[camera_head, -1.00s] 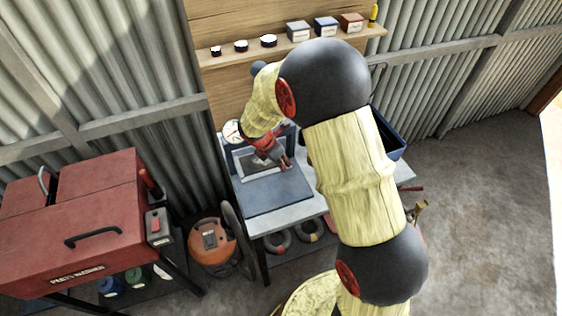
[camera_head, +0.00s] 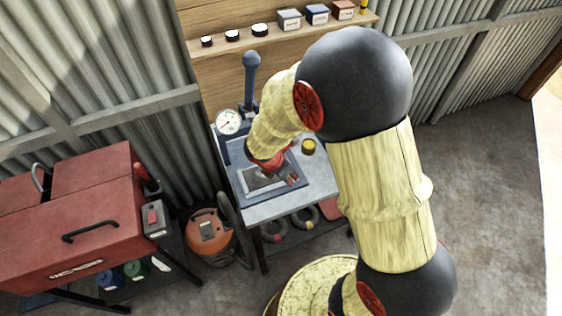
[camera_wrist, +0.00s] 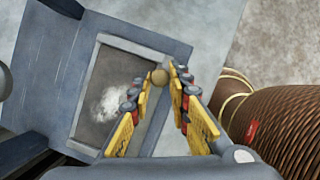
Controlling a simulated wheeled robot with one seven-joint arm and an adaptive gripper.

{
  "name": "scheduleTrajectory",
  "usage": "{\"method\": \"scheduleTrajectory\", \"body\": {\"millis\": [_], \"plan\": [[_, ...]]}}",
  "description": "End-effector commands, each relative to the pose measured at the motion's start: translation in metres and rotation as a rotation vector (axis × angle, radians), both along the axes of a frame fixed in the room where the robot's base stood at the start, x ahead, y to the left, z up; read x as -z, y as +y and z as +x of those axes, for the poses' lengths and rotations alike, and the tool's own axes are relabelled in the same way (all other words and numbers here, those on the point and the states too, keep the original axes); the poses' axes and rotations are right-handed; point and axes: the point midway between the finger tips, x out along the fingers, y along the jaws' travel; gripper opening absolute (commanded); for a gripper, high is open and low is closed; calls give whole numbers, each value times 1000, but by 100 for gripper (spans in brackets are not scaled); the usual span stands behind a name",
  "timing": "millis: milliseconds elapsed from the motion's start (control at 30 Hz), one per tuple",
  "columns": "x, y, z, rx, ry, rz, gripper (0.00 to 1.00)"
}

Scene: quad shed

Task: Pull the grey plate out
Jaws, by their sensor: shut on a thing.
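The grey plate (camera_wrist: 105,75) lies in a blue-grey frame in the wrist view, with a pale smudge on its face. In the head view the plate (camera_head: 258,186) lies low over the front of the blue-grey bench unit, partly hidden by my wrist. A small tan ball-shaped knob (camera_wrist: 159,77) stands at the frame's edge. My gripper (camera_wrist: 160,88) is shut on the knob, its yellow fingers on either side. In the head view my gripper (camera_head: 270,164) points down over the plate and its fingertips are hidden.
A round gauge (camera_head: 229,121) and an upright blue lever (camera_head: 250,80) stand behind the plate. A yellow-topped can (camera_head: 308,146) stands to its right on the bench. A red parts washer (camera_head: 80,220) is at left. Open floor lies at right.

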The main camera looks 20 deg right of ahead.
Motion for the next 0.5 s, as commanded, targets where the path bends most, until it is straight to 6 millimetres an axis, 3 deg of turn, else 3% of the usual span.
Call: {"method": "scheduleTrajectory", "body": {"millis": [200,500], "plan": [[-1,0,-19,-1,-3,1,0],[-1,0,-19,-1,-4,1,0]]}}
